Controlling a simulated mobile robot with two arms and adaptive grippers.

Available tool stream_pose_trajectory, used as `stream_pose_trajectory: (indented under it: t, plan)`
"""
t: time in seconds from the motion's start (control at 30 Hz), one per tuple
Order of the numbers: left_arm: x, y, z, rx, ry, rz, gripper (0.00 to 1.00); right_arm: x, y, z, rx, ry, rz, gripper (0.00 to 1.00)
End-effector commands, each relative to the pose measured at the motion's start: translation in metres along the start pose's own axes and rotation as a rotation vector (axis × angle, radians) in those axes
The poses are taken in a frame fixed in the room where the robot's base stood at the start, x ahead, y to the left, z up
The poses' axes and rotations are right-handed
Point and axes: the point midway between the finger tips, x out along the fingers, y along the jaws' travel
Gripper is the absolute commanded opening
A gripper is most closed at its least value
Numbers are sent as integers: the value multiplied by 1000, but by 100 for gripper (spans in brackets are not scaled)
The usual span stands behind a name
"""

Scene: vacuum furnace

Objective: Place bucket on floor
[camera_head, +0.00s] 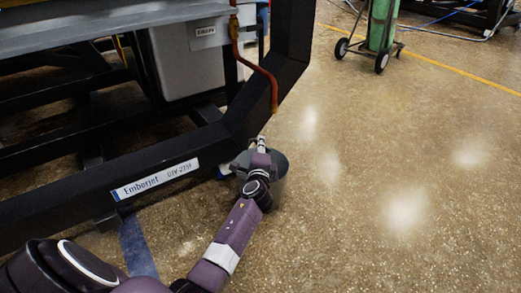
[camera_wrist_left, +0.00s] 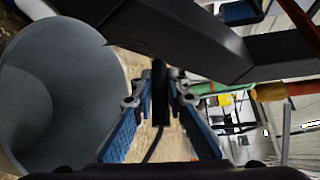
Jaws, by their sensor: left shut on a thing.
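The grey bucket (camera_head: 279,186) is beside the corner of the black furnace frame in the head view, partly hidden behind my left arm. In the left wrist view the bucket (camera_wrist_left: 60,90) fills the left side, its round opening facing the camera and empty where I can see. My left gripper (camera_head: 262,146) is at the bucket's top. In the left wrist view its blue fingers (camera_wrist_left: 160,95) are closed on the black grip of the bucket's handle (camera_wrist_left: 159,110). I cannot tell whether the bucket's bottom touches the floor. My right gripper is not in view.
The black furnace frame (camera_head: 175,160) with its label runs along the left, close to the bucket. An orange-red pipe (camera_head: 257,69) hangs from above near the frame's corner. A green cylinder on a wheeled cart (camera_head: 382,25) stands at the top right. The speckled floor (camera_head: 390,190) on the right is clear.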

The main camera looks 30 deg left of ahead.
Motion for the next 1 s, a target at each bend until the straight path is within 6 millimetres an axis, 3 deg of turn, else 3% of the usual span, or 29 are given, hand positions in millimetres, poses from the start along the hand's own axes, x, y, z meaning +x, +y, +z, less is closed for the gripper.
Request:
stream_pose_trajectory:
  t: [0.37, 0.4, 0.53, 1.0]
  plan:
    - [1, 1, 0, 0, 0, -5, 0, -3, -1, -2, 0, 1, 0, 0]
    - [0, 2, 0, 0, 0, -1, 18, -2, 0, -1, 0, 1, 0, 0]
    - [0, 2, 0, 0, 0, -1, 31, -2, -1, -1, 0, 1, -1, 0]
    - [0, -2, 2, 1, 0, -1, 31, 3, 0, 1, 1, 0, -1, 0]
